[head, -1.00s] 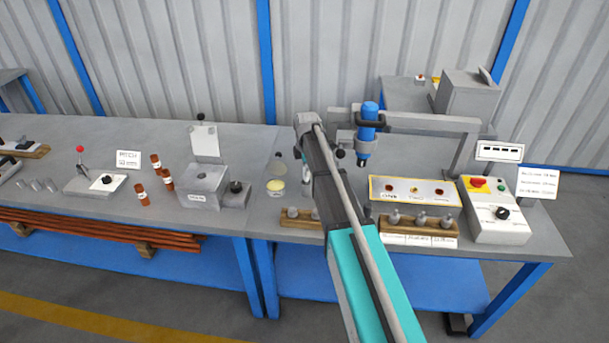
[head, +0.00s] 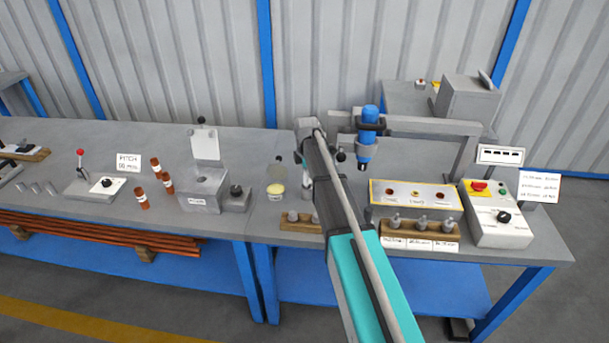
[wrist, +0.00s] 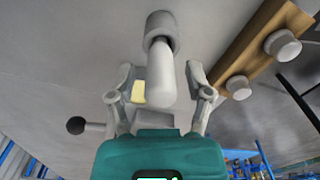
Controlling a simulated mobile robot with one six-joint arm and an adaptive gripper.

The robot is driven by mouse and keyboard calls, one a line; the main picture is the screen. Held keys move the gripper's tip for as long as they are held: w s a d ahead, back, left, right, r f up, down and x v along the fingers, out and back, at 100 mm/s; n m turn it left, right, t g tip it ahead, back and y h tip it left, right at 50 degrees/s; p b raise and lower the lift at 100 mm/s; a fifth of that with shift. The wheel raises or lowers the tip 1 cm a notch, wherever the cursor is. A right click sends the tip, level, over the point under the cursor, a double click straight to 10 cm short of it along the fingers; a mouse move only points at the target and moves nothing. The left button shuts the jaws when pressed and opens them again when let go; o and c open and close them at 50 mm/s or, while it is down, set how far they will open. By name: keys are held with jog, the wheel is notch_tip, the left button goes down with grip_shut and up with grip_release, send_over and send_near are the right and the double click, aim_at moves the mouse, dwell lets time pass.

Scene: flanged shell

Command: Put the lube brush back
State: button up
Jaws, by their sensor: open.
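In the wrist view my gripper (wrist: 160,74) is open, with one finger on each side of a pale grey cylinder (wrist: 160,80). The cylinder has a wider, darker grey collar at its far end. It may be the lube brush in a holder; no bristles show, and I cannot tell whether the fingers touch it. In the head view my arm hides most of the gripper and this cylinder. A small round tin with yellow contents (head: 277,188) stands on the bench left of my arm. A yellow patch shows beside the left finger in the wrist view.
Wooden racks with grey pegs (head: 420,228) stand along the front edge, one close to my gripper. A yellow-edged panel (head: 415,194), a blue tool on a stand (head: 368,125) and a control box (head: 497,215) are right. A grey block (head: 203,190) is left.

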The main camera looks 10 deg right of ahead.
jog(key=shift+r, duration=0.1)
notch_tip(320, 180, up, 12)
jog(key=p, duration=1.2)
dwell(0.3)
dwell(0.6)
jog(key=s+m, duration=1.8)
jog(key=s, duration=1.1)
jog(key=shift+s+a+m, duration=0.15)
jog(key=shift+a+m, duration=0.15)
jog(key=shift+m, duration=0.1)
